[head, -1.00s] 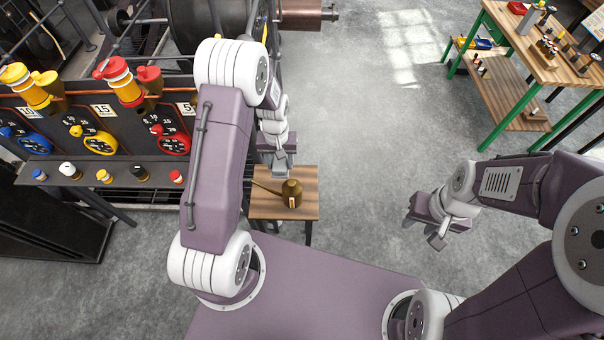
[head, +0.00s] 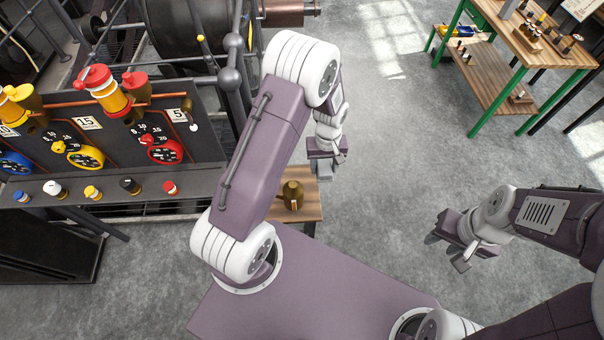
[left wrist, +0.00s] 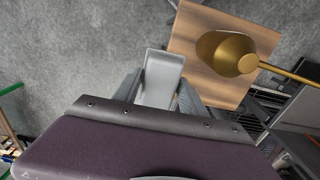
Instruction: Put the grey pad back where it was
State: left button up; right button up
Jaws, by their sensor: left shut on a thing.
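The grey pad (left wrist: 162,80) is a light grey, flat-faced piece between the fingers of my left gripper in the left wrist view. My left gripper (head: 325,172) is shut on it and holds it up, just right of the small wooden table's far edge in the head view. In the head view the pad is mostly hidden by the gripper. My right gripper (head: 450,250) hangs over bare floor on the right; its fingers are apart and nothing shows between them.
A brass oil can (head: 292,194) stands on the small wooden table (head: 310,210). A dark panel (head: 205,140) with coloured dials and a shelf of small knobs is on the left, below dark machinery. A green-legged workbench (head: 510,45) is at the upper right. The floor between is clear.

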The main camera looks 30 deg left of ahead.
pick_arm(q)
send_over(299, 177)
notch_tip(299, 177, down, 5)
jog(key=shift+d+f, duration=0.1)
jog(key=shift+f, duration=2.05)
jog(key=o, duration=1.4)
jog(key=shift+o, duration=0.2)
notch_tip(299, 177, up, 12)
jog(key=s+d+r+m, duration=0.3)
jog(key=s+r, duration=0.2)
jog(key=s, duration=0.1)
jog(key=s+d+r+m+t, duration=0.1)
jog(key=s+d+r+m, duration=0.2)
jog(key=s+d+r, duration=0.1)
jog(key=s+r, duration=0.1)
jog(key=s, duration=0.1)
jog(key=shift+s+d+p, duration=0.25)
jog(key=shift+s+p, duration=0.05)
jog(key=shift+s+r, duration=0.1)
jog(key=shift+r, duration=0.05)
